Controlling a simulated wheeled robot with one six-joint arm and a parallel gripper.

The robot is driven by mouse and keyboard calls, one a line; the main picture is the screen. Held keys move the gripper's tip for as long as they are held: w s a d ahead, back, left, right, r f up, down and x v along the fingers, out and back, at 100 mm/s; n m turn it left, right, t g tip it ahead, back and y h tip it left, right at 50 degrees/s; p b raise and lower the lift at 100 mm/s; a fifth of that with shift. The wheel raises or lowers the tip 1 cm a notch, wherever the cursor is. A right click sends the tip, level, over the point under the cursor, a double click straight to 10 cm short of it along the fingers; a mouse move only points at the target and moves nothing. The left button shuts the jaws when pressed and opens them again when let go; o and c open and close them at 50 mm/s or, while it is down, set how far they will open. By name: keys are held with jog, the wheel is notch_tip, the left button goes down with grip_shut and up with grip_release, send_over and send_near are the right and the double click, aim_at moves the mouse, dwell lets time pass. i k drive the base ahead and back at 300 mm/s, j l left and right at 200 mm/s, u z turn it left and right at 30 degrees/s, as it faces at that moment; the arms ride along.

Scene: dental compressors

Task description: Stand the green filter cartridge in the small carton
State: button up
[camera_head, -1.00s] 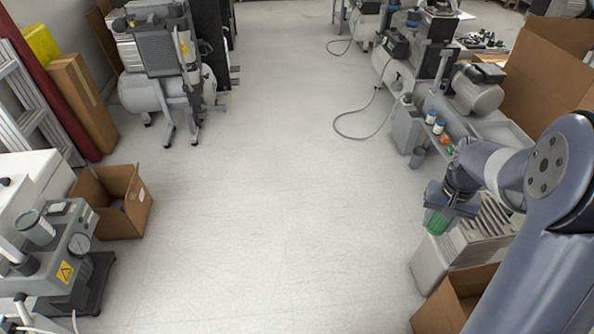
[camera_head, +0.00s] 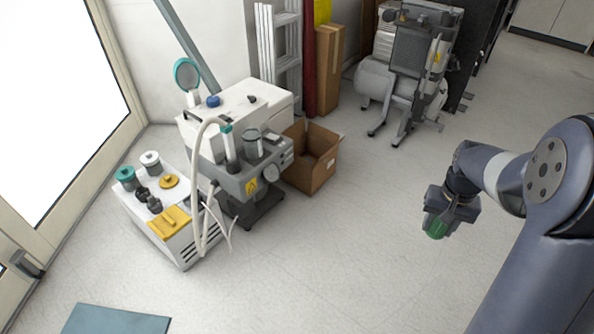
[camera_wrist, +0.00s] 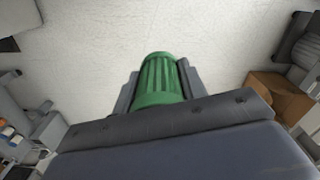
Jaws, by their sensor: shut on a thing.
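The green ribbed filter cartridge (camera_wrist: 160,80) is between the two fingers of my gripper (camera_wrist: 160,88) in the wrist view. My gripper is shut on it. In the head view, my gripper (camera_head: 444,218) is at the right, over bare floor, with the green cartridge (camera_head: 437,230) showing below it. An open brown carton (camera_head: 325,172) stands on the floor to the left of my gripper, beside the grey and white machines. Its inside is partly visible. Whether it is the small carton of the task I cannot tell.
A white unit with a yellow tray (camera_head: 170,222) and a grey pump with a gauge (camera_head: 255,185) stand at the left. A compressor (camera_head: 408,75) stands at the back. A blue-grey mat (camera_head: 115,320) lies at the front left. The middle floor is clear.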

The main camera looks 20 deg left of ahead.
aim_at(313, 166)
jog(key=i+u, duration=0.8)
jog(key=u, duration=0.15)
jog(key=i+l+u, duration=0.35)
jog(key=u, duration=0.15)
jog(key=i+l+u, duration=0.1)
jog(key=i+l, duration=0.55)
jog(key=i+l+u, duration=0.1)
jog(key=i+l, duration=0.5)
jog(key=l, duration=0.2)
